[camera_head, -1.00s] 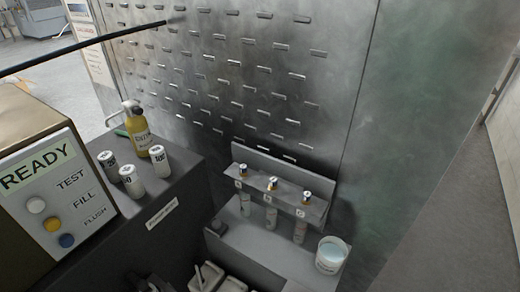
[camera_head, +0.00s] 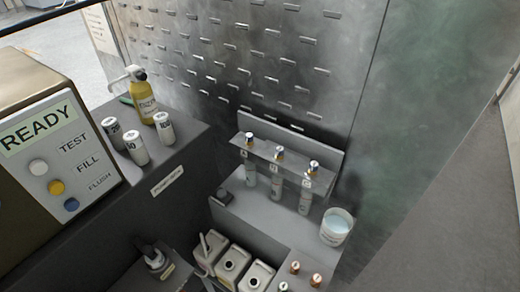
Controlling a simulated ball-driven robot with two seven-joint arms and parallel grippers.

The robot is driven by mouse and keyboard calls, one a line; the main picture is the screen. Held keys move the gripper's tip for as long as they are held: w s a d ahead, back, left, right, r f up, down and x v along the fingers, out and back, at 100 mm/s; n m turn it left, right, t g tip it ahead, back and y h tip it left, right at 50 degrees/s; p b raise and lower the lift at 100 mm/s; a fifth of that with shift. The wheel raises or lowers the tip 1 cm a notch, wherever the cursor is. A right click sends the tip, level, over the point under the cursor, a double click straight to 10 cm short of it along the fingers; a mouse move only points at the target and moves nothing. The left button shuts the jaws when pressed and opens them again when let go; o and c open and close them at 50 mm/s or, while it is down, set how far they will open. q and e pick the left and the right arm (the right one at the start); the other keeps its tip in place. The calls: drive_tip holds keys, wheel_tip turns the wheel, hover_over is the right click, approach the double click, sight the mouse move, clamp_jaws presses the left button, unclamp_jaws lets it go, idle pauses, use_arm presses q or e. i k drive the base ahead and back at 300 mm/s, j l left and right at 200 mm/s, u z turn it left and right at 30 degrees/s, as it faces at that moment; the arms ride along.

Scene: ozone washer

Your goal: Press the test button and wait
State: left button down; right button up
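The test button is the white round button (camera_head: 38,167) beside the word TEST on the control box (camera_head: 60,150) at the left. Below it are a yellow button (camera_head: 56,187) by FILL and a blue button (camera_head: 71,204) by FLUSH. The display (camera_head: 38,128) above them reads READY. Nothing covers the test button. Neither gripper shows in the view.
A dark cabinet (camera_head: 120,215) next to the control box carries several white cylinders (camera_head: 136,149) and a yellow pump bottle (camera_head: 143,98). To the right are a rack (camera_head: 285,160) of vials, a white tub (camera_head: 336,227) and several canisters (camera_head: 231,265). A slotted metal wall stands behind.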

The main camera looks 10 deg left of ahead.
sight(37, 167)
drive_tip(key=k+l+u, duration=0.1)
drive_tip(key=u, duration=1.75)
